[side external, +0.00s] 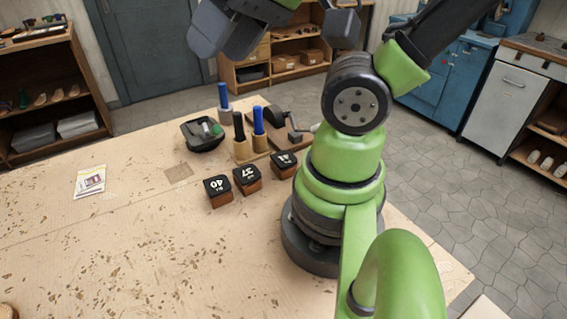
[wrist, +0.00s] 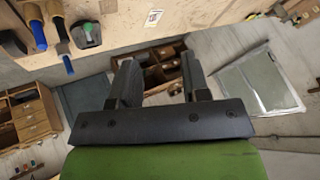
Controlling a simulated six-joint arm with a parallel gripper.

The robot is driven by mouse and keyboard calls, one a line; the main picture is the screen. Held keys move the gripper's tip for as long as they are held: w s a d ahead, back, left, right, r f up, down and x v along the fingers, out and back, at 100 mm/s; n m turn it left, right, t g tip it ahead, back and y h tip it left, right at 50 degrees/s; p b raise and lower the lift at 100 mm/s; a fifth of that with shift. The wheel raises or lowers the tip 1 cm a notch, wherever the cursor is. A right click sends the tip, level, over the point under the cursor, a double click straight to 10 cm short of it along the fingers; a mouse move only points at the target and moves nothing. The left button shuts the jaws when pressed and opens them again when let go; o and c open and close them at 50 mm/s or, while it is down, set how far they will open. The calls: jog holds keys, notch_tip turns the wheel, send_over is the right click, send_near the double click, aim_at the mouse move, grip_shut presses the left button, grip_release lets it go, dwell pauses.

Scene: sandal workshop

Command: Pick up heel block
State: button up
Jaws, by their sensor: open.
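Three heel blocks, brown with black numbered tops, sit in a slanting row on the workbench in the side view. The nearest heel block (side external: 218,191) reads 40, the middle heel block (side external: 247,179) reads 37, and the third heel block (side external: 285,164) is close to my arm's base. All three stand apart. My gripper (wrist: 160,78) is open and empty in the wrist view, its two dark fingers well apart. In the side view it is raised high above the bench and partly cut off by the top edge. No heel block shows clearly in the wrist view.
Behind the blocks stand blue- and black-handled tools (side external: 259,130), a dark bowl (side external: 202,134) and a dark crank device (side external: 290,131). A leaflet (side external: 90,182) lies on the left of the workbench (side external: 130,260). The bench front is clear apart from scraps.

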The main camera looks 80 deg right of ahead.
jog(key=o, duration=0.7)
jog(key=m+g+h, duration=0.2)
jog(key=m+g, duration=0.3)
jog(key=g, duration=0.2)
send_over(283, 156)
jog(key=f, duration=2)
jog(key=shift+w+a+f, duration=0.1)
jog(key=shift+w+f, duration=0.2)
jog(key=shift+f, duration=0.1)
jog(key=shift+s+f+m, duration=0.2)
jog(key=shift+f+m, duration=0.1)
jog(key=shift+f, duration=4.85)
